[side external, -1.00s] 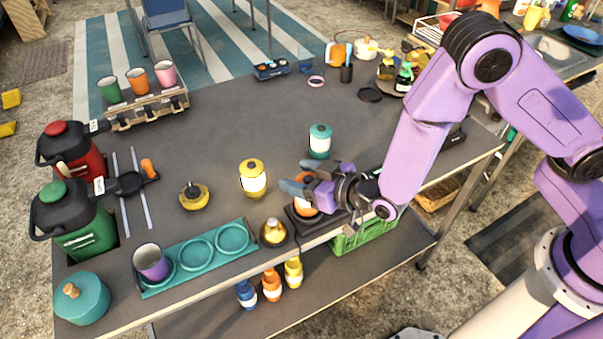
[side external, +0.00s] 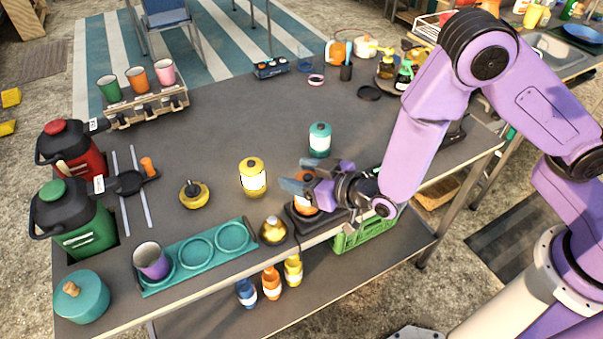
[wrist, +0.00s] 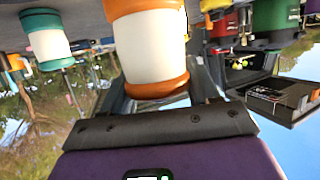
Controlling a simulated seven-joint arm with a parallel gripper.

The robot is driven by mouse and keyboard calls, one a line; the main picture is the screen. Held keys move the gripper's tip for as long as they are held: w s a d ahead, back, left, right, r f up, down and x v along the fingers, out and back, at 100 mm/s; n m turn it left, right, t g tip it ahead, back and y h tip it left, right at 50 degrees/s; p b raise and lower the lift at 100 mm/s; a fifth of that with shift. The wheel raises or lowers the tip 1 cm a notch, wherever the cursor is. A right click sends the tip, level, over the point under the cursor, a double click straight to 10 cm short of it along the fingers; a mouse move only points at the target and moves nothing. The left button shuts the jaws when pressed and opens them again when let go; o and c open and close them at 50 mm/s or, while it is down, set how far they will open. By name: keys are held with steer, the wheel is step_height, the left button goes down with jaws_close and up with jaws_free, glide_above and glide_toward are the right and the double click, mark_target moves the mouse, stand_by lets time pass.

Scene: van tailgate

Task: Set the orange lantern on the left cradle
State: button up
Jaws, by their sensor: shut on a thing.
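The orange lantern shows in the wrist view (wrist: 155,45) as a white cylinder with orange ends. In the side view the lantern (side external: 305,206) is mostly hidden by my gripper (side external: 297,178). My gripper is shut on it, one finger on each side. The lantern is at a black base (side external: 327,222) on the table's front edge, probably a cradle. I cannot tell whether the lantern touches it, and my gripper and arm cover much of that area. A second cradle cannot be clearly made out.
A yellow lantern (side external: 253,177) stands left of my gripper, and a teal lantern (side external: 319,140) stands behind it. A brass-coloured round item (side external: 273,231) sits close by at the front edge. A teal tray (side external: 197,256) is farther left.

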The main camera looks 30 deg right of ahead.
steer(key=shift+f, duration=0.55)
stand_by(0.4)
steer(key=o, duration=0.9)
steer(key=shift+c, duration=0.2)
steer(key=shift+s, duration=0.1)
steer(key=v, duration=1.1)
steer(key=shift+f, duration=0.1)
